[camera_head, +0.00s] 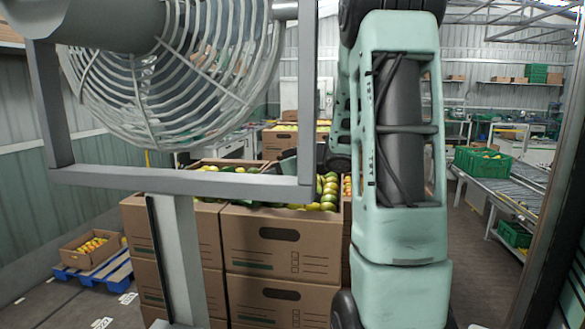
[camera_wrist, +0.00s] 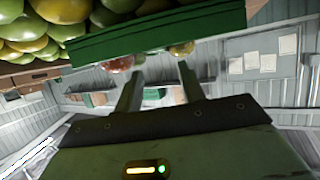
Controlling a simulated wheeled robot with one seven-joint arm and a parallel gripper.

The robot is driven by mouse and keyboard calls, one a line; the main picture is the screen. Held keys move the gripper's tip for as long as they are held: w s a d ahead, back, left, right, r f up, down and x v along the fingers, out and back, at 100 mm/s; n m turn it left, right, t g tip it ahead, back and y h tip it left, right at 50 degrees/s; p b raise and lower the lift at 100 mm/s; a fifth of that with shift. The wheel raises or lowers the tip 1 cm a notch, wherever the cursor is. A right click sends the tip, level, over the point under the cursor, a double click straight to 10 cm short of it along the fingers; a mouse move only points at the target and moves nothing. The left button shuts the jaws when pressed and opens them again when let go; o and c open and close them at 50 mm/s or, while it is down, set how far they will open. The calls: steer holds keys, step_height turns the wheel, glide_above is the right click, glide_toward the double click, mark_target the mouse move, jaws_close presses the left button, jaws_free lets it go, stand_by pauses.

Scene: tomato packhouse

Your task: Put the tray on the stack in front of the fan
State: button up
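The fan (camera_head: 170,70) has a round wire guard on a grey frame and post, close at the upper left of the head view. Behind it stands a stack of brown cardboard boxes (camera_head: 282,262); the top ones hold green and yellow fruit. In the wrist view a green tray wall (camera_wrist: 160,30) crosses the top, with fruit beside it. My gripper (camera_wrist: 160,68) shows two fingers spread apart, tips close to the tray's lower edge. In the head view my arm and the fan frame largely hide the gripper.
A box of fruit (camera_head: 90,250) sits on a blue pallet (camera_head: 98,278) at the lower left. A conveyor (camera_head: 512,188) with green crates (camera_head: 482,161) runs along the right. Open floor lies between my arm and the conveyor. The fan post stands close in front.

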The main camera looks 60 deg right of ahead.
steer(key=b+v, duration=0.1)
steer(key=v, duration=0.8)
steer(key=shift+r, duration=0.1)
